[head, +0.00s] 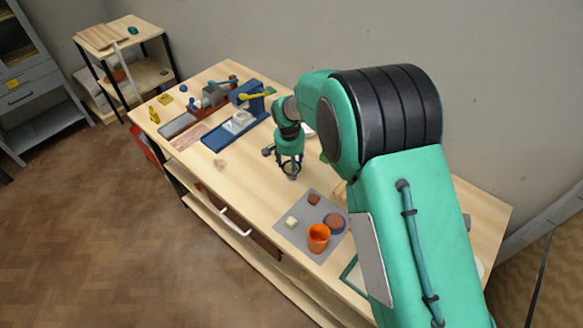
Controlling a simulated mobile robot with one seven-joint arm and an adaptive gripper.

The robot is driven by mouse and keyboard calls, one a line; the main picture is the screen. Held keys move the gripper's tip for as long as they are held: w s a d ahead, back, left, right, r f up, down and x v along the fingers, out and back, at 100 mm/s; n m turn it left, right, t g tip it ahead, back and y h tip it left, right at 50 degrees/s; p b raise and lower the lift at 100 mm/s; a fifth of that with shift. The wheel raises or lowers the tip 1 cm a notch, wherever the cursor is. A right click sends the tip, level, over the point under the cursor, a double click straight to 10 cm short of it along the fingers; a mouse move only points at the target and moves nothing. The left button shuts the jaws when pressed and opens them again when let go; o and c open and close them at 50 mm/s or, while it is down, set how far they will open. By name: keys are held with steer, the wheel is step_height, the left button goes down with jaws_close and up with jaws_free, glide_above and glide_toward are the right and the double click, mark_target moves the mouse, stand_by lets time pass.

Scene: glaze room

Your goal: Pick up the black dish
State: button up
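No other black dish shows clearly; my arm hides part of the table's right side.
A grey mat (291,237) in front holds an orange cup (318,238), a reddish-brown round piece (334,223) and small blocks. A blue tool stand (237,125) is at the back left of the table (240,190). A pale dish (308,131) is partly hidden behind my gripper.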

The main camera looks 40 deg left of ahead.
step_height(320, 180, up, 9)
steer(key=p, duration=0.1)
steer(key=shift+f, duration=0.15)
